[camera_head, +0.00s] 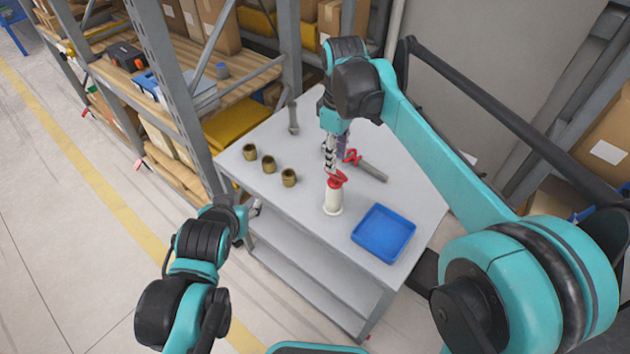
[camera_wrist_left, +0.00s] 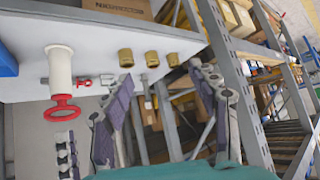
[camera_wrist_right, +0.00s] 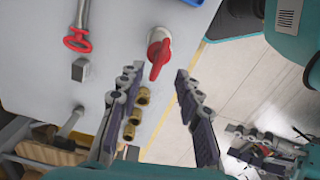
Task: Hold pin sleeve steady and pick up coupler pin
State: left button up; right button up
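A white pin sleeve (camera_head: 333,202) stands upright on the grey table, with the red ring handle (camera_head: 337,180) of a coupler pin at its top. The pin's shaft is hidden inside. The sleeve (camera_wrist_left: 60,72) and red handle (camera_wrist_left: 65,108) also show in the left wrist view. My right gripper (camera_head: 331,165) is above the red handle. In the right wrist view its fingers are spread, with the handle (camera_wrist_right: 158,58) beyond the tips, apparently untouched. My left gripper (camera_head: 256,207) is at the table's front left edge, open and empty, apart from the sleeve.
Another grey pin with a red handle (camera_head: 372,170) lies behind the sleeve. Three brass bushings (camera_head: 269,164) stand in a row to the left. A grey bolt-like part (camera_head: 293,119) stands farther back. A blue tray (camera_head: 383,233) is at the right. Shelving (camera_head: 180,100) stands behind the table's left end.

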pick_arm(q)
jog(key=w+a+r+t+y, duration=0.1)
jog(key=w+a+r+t, duration=0.15)
jog(key=w+r, duration=0.25)
jog(key=w+a+r+t+y, duration=0.1)
jog(key=w+r+t, duration=0.3)
jog(key=w+r, duration=0.15)
pick_arm(e)
jog(key=shift+w+d, duration=0.1)
pick_arm(q)
jog(key=w+d+r+m+t+h, duration=0.4)
jog(key=d+r+m+h, duration=0.2)
jog(key=d+m+h, duration=0.25)
jog(key=s+d+f+m+g+h, duration=0.5)
jog(key=d+f+m+g+h, duration=0.2)
jog(key=d+f+g+h, duration=0.45)
jog(key=m+g+y, duration=0.1)
jog(key=g+y, duration=0.2)
jog(key=g, duration=0.2)
send_near(334, 198)
jog(key=w+d+f, duration=0.2)
jog(key=w, duration=0.1)
jog(key=shift+f, duration=0.4)
jog(key=shift+d+f+g, duration=0.25)
jog(key=shift+g, duration=0.05)
jog(key=x, duration=0.7)
jog(key=shift+d+f, duration=0.1)
jog(key=shift+f, duration=0.1)
